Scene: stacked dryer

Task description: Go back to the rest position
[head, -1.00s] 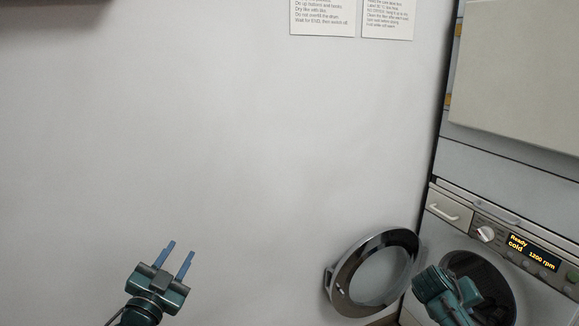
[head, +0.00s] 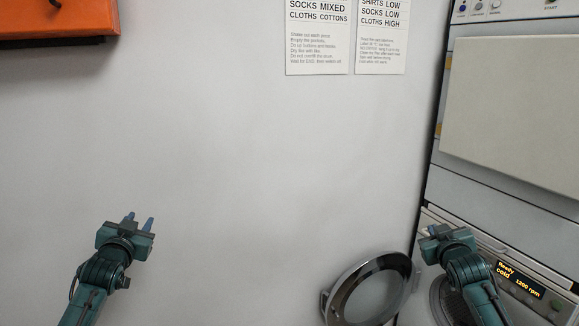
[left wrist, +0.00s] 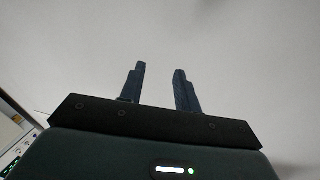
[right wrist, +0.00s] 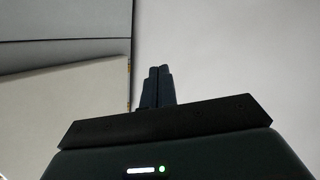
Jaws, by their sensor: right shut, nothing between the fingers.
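My left gripper (head: 140,221) is at the lower left of the head view, raised in front of the bare wall. Its two blue fingers stand apart in the left wrist view (left wrist: 160,82), with nothing between them. My right gripper (head: 430,232) is at the lower right of the head view, in front of the washer's control panel. In the right wrist view its fingers (right wrist: 157,80) are together with nothing between them.
The washer (head: 555,290) has its round door (head: 375,268) swung open to the left, near my right gripper. The dryer (head: 520,110) is stacked above it. Two notices (head: 317,40) hang on the wall (head: 230,150). An orange object (head: 60,25) is at the upper left.

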